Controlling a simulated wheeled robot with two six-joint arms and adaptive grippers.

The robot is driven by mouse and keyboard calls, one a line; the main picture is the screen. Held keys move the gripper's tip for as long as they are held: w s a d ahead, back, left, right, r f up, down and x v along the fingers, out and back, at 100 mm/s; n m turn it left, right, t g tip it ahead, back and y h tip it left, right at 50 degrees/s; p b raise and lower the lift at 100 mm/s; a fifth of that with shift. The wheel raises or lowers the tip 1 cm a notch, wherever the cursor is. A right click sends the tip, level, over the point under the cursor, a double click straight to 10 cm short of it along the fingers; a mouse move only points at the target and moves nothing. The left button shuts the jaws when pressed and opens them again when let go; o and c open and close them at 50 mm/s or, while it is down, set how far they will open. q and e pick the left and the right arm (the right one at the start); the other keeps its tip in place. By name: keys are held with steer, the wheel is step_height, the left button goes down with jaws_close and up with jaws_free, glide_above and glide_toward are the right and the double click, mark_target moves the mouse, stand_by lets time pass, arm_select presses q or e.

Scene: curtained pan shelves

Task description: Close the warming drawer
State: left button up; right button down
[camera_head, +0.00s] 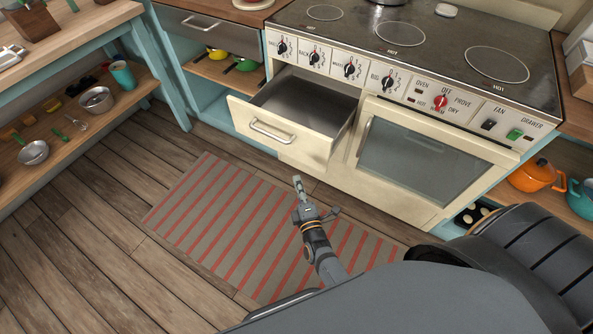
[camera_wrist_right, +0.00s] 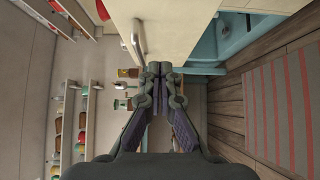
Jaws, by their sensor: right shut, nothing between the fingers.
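The cream warming drawer (camera_head: 262,130) is pulled open from the stove front, at the left below the knobs. Its grey inside looks empty, and a metal bar handle (camera_head: 272,132) is on its front. My right gripper (camera_head: 298,182) is shut and empty, in front of and below the drawer front, apart from it. In the right wrist view my shut gripper (camera_wrist_right: 160,68) points toward a cream front with a metal handle (camera_wrist_right: 138,38), and the fingertips look close to its lower edge in the picture. My left gripper is in neither view.
The stove (camera_head: 400,60) has an oven door (camera_head: 425,160) right of the drawer. A striped rug (camera_head: 210,225) lies on the wooden floor. A blue side table (camera_head: 120,60) with utensils stands left. An orange pot (camera_head: 537,175) sits on a shelf at the right.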

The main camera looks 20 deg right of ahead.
steer(key=b, duration=0.4)
glide_toward(295, 144)
steer(key=w+a, duration=0.3)
steer(key=w+d, duration=0.1)
steer(key=w+d+b, duration=0.1)
steer(key=w+d, duration=0.1)
steer(key=shift+d+f+b, duration=0.2)
steer(key=shift+d+b, duration=0.05)
steer(key=shift+b, duration=0.05)
